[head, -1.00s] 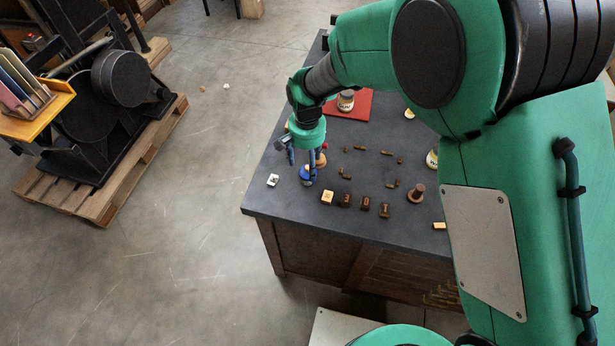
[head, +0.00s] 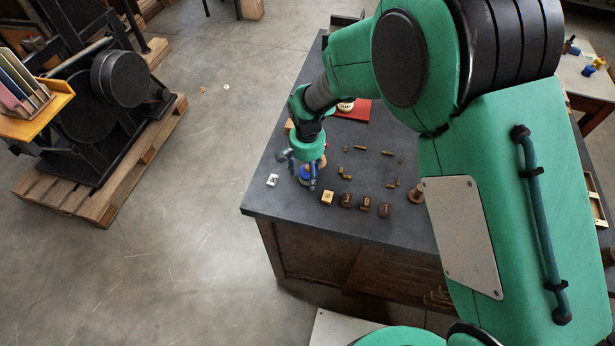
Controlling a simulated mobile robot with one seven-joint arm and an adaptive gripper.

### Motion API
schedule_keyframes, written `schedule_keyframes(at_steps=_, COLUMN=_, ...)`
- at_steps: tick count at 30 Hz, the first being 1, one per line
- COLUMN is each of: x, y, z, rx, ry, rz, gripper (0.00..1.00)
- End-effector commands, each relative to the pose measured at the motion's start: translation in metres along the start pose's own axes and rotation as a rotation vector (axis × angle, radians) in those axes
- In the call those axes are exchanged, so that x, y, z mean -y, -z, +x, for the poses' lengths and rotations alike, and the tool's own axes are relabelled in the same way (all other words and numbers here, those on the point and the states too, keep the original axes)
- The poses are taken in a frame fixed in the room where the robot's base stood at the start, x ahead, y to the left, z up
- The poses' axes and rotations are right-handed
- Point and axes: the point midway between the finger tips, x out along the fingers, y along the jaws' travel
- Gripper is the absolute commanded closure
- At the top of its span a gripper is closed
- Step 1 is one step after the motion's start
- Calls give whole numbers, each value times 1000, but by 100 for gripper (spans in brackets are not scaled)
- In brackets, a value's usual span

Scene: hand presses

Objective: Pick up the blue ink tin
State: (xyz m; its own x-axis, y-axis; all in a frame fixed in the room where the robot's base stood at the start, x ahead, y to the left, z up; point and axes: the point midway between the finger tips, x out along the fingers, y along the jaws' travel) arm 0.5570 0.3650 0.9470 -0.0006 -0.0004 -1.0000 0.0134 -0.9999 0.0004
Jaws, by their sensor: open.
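The blue ink tin (head: 304,174) stands on the dark tabletop near its left front corner. My gripper (head: 302,178) is open and points down over the tin, with one finger at its left and one at its right. The fingers and the green wrist hide part of the tin. I cannot tell whether the fingers touch it.
A red mat (head: 357,112) lies farther back.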

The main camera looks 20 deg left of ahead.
Motion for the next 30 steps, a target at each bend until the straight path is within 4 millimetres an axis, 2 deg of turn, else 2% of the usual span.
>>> schedule_keyframes(at_steps=5, x=0, y=0, z=10, rx=-1, ry=0, rz=0, gripper=35)
schedule_keyframes(at_steps=20, x=0, y=0, z=10, rx=-1, ry=0, rz=0, gripper=35)
schedule_keyframes(at_steps=21, x=0, y=0, z=10, rx=-1, ry=0, rz=0, gripper=37)
schedule_keyframes(at_steps=27, x=0, y=0, z=10, rx=-1, ry=0, rz=0, gripper=77)
schedule_keyframes(at_steps=30, x=0, y=0, z=9, rx=-1, ry=1, rz=0, gripper=92)
